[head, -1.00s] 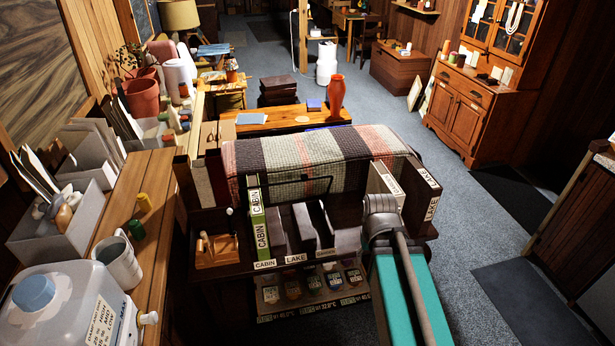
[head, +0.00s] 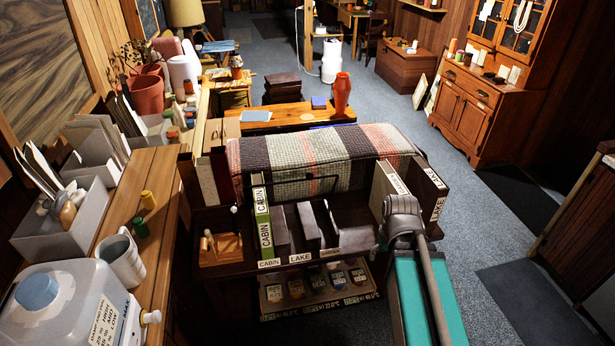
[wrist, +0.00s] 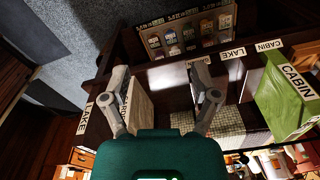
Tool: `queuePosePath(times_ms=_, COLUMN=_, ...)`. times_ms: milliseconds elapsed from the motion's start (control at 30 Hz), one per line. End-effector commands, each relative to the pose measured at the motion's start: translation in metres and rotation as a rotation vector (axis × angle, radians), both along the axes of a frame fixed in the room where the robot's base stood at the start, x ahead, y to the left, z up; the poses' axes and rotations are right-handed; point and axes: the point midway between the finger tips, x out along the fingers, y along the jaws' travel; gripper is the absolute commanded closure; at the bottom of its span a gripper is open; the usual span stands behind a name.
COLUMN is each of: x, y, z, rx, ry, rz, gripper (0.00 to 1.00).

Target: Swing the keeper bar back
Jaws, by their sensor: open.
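A thin dark bar (head: 307,179), which looks like the keeper bar, runs across the front of the striped blanket, above the row of books and binders in the dark shelf unit. Its right end is bent. I cannot make it out surely in the wrist view. My gripper (wrist: 160,75) is open and empty in the wrist view, its two fingers spread over the shelf. In the head view the gripper is at the shelf's right end, right of the bar, its fingertips mostly hidden by its own body. A cream binder (wrist: 139,106) shows between the fingers, beyond them.
A green CABIN binder (head: 262,222) stands at the shelf's left, with grey holders (head: 311,226) right of it. The striped blanket (head: 320,155) lies on top. A wooden peg block (head: 221,249) sits at far left. A tray of small jars (head: 320,288) is below. Open carpet lies right.

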Motion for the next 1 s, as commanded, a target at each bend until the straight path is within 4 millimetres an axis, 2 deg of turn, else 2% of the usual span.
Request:
queuePosePath(times_ms=67, x=0.013, y=0.002, z=-0.003, rx=0.02, ry=-0.047, rz=0.031, gripper=0.22)
queuePosePath(times_ms=167, x=0.033, y=0.018, z=-0.005, rx=0.056, ry=-0.133, rz=0.098, gripper=0.22)
queuePosePath(times_ms=367, x=0.087, y=0.065, z=-0.002, rx=0.135, ry=-0.391, rz=0.264, gripper=0.22)
queuePosePath(times_ms=600, x=0.149, y=0.126, z=0.023, rx=0.19, ry=-0.752, rz=0.424, gripper=0.22)
queuePosePath(times_ms=800, x=0.181, y=0.159, z=0.048, rx=0.185, ry=-0.997, rz=0.48, gripper=0.22)
queuePosePath(times_ms=1000, x=0.195, y=0.173, z=0.063, rx=0.168, ry=-1.12, rz=0.49, gripper=0.22)
